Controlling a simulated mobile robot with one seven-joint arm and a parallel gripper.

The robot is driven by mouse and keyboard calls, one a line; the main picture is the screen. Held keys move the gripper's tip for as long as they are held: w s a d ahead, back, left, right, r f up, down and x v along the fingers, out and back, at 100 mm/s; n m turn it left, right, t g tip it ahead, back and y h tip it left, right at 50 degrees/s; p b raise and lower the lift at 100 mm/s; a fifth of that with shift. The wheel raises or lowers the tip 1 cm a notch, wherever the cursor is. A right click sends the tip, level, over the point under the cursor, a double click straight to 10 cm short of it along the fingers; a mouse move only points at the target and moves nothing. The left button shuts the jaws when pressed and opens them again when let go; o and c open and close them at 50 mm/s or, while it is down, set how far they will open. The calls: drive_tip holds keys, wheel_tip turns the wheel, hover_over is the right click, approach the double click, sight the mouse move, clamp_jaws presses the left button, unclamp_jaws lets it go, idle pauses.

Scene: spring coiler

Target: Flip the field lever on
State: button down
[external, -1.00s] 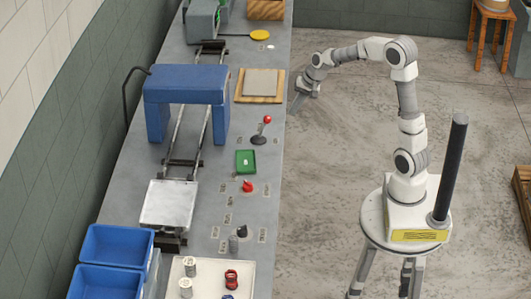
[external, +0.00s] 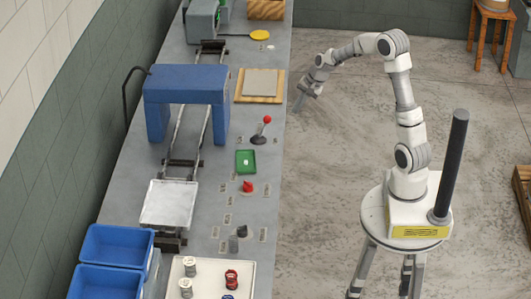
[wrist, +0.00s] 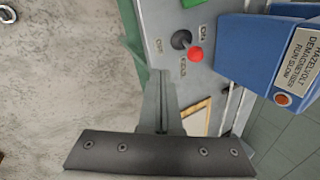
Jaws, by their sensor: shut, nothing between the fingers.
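The field lever (external: 266,121) has a red ball knob on a dark stick and a round black base, on the right side of the grey bench. In the wrist view its red knob (wrist: 195,54) shows beside the black base, with small labels around it, seemingly ON, OFF and FIELD. In the external view the stick leans a little right of its base. My gripper (external: 298,107) hangs off the bench's right edge, beyond and right of the lever, apart from it. In the wrist view my gripper's fingers (wrist: 160,78) are together and empty, below and left of the knob.
A blue arch-shaped machine (external: 187,84) stands over rails left of the lever; its sign (wrist: 298,50) shows in the wrist view.

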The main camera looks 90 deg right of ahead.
drive_tip(key=w+d+f, duration=0.1)
drive_tip(key=w+f, duration=0.4)
drive_tip(key=w, duration=0.1)
drive_tip(key=shift+w+d+f, duration=0.15)
drive_tip(key=shift+w+f, duration=0.2)
drive_tip(key=shift+w, duration=0.05)
